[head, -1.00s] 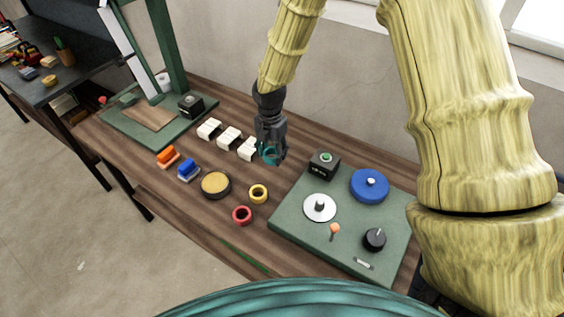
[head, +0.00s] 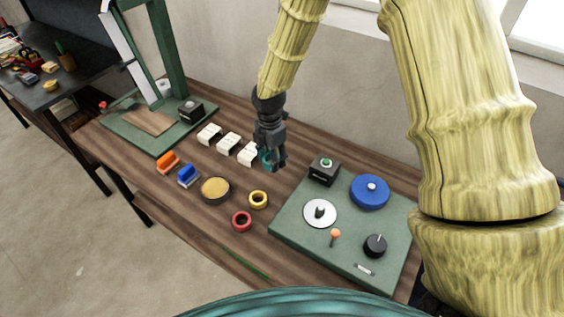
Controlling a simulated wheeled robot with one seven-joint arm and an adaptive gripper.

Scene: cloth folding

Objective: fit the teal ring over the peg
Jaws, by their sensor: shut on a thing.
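My gripper (head: 273,166) is shut on the teal ring (head: 265,159), of which only a part shows at the left of the fingers. They hang above the wooden table, beside the white blocks and left of the green board. The peg is most likely the short grey post (head: 319,210) that stands on a white disc (head: 311,219) on the green board. The ring is apart from it, up and to the left in the picture. A blue disc with a small pale knob (head: 371,187) lies further right on the same board.
White blocks (head: 229,143) stand behind.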

